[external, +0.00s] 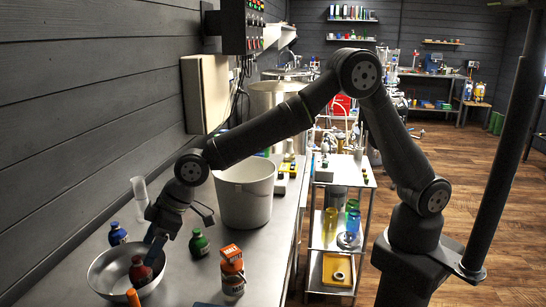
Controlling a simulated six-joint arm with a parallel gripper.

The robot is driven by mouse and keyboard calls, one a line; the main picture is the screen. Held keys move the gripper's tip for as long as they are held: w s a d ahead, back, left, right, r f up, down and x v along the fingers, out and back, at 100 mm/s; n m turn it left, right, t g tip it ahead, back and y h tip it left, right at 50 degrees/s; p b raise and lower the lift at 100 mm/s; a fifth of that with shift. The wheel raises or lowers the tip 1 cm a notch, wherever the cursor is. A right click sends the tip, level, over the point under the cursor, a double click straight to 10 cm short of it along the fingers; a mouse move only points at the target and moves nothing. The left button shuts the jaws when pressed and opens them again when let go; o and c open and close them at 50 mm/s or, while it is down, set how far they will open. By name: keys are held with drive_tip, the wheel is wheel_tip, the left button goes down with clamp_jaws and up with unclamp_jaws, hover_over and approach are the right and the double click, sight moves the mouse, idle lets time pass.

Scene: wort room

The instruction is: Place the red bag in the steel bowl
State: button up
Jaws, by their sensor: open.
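The steel bowl (101,270) stands on the steel counter at the lower left. A small dark-red item with a dark neck, which looks like the red bag (141,276), is inside the bowl, towards its right side. It looks roughly upright. The jaws are open. The fingers hide part of the bag's top, and I cannot tell whether they touch it.
A white bucket (244,194) and clear cylinder (140,191) are behind. An orange object (133,298) is at the bowl's front.

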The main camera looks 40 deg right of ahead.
sight(139, 270)
drive_tip(key=v, duration=0.8)
drive_tip(key=shift+d+r, duration=0.25)
drive_tip(key=shift+r, duration=0.05)
drive_tip(key=shift+f, duration=0.1)
drive_tip(key=x, duration=1.1)
drive_tip(key=shift+a+f, duration=0.3)
drive_tip(key=shift+f, duration=0.55)
drive_tip(key=shift+r, duration=0.1)
